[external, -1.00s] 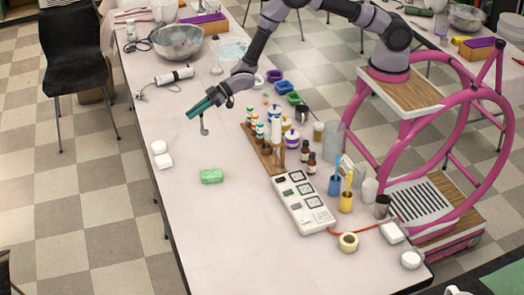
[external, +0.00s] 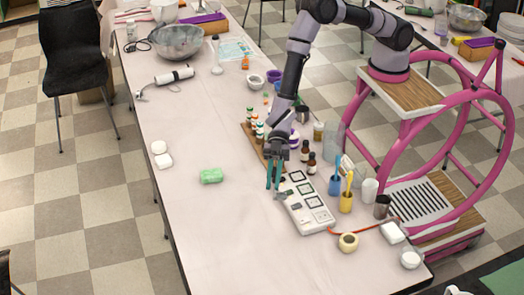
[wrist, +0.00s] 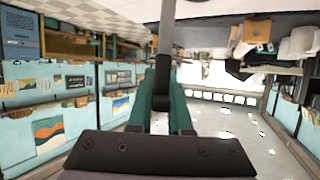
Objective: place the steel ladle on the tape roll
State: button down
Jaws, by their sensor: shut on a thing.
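My gripper (external: 273,184) has teal fingers and points down over the left edge of the white power strip. It is shut on the steel ladle (external: 281,196), whose lower end shows just below the fingertips. In the wrist view the ladle's grey shaft (wrist: 166,40) runs up from between the fingers (wrist: 162,85). Much of the ladle is hidden by the fingers in the external view. The tape roll (external: 348,242) is a cream ring on the table, to the right of and nearer than my gripper.
The white power strip (external: 305,208) lies between my gripper and the tape roll. Blue (external: 335,186) and yellow (external: 346,202) cups with brushes stand behind the roll. A red cord (external: 378,226) runs beside it.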

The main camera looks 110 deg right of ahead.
jog(key=s+a+r+n+g+y, duration=0.15)
jog(key=s+a+n+g, duration=0.45)
jog(key=s+a, duration=1.2)
notch_tip(320, 180, down, 10)
jog(key=a, duration=0.1)
jog(key=shift+s, duration=0.3)
jog(key=shift+f, duration=0.1)
jog(key=c, duration=0.8)
grip_release()
jog(key=shift+c, duration=0.2)
